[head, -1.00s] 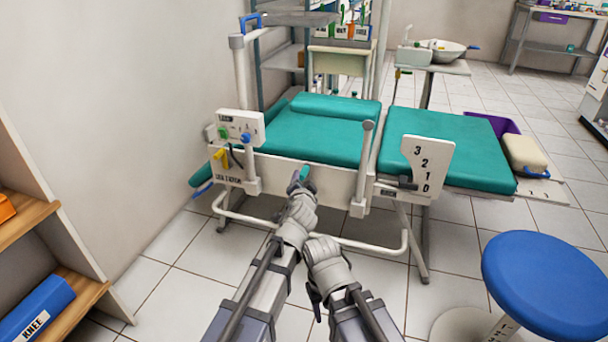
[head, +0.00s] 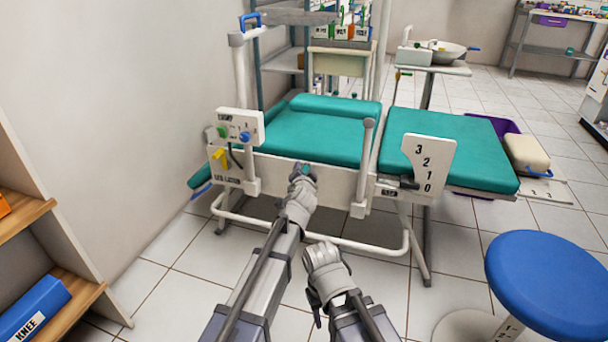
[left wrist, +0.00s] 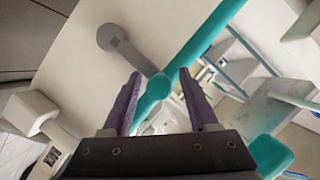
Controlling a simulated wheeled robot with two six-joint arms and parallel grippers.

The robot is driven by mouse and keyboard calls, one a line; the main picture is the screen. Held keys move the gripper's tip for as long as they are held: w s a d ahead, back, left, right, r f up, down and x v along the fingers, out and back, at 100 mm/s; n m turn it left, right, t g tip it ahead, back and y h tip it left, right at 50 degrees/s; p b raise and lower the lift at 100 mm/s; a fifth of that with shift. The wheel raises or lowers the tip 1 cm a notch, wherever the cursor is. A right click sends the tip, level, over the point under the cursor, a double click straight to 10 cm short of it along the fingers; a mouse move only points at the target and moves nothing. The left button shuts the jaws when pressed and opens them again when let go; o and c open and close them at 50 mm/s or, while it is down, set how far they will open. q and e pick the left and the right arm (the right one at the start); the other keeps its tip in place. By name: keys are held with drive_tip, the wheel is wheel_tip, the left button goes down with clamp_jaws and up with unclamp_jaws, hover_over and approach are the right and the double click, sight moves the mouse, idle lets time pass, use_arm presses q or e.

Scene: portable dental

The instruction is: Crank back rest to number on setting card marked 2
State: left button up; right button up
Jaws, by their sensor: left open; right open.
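The green-padded couch (head: 455,145) stands ahead with a white side rail. A white plate (head: 428,165) numbered 3, 2, 1, 0 is on its side, with a dark pointer (head: 408,183) low near the 0–1 end. In the left wrist view, a crank has a round grey hub (left wrist: 113,38), a grey arm and a teal grip (left wrist: 154,93). My left gripper (head: 302,174) is open at the rail; its fingers (left wrist: 157,88) stand either side of the teal grip, with gaps. My right gripper (head: 314,302) is open, low and apart from the couch.
A white control panel (head: 238,127) with coloured knobs is at the couch's left end. A blue stool (head: 555,270) stands front right. A wooden shelf (head: 75,292) is at the left. A white frame tube (head: 375,246) runs low along the couch. Floor between is clear.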

use_arm(q)
clamp_jaws()
idle(0.3)
idle(1.1)
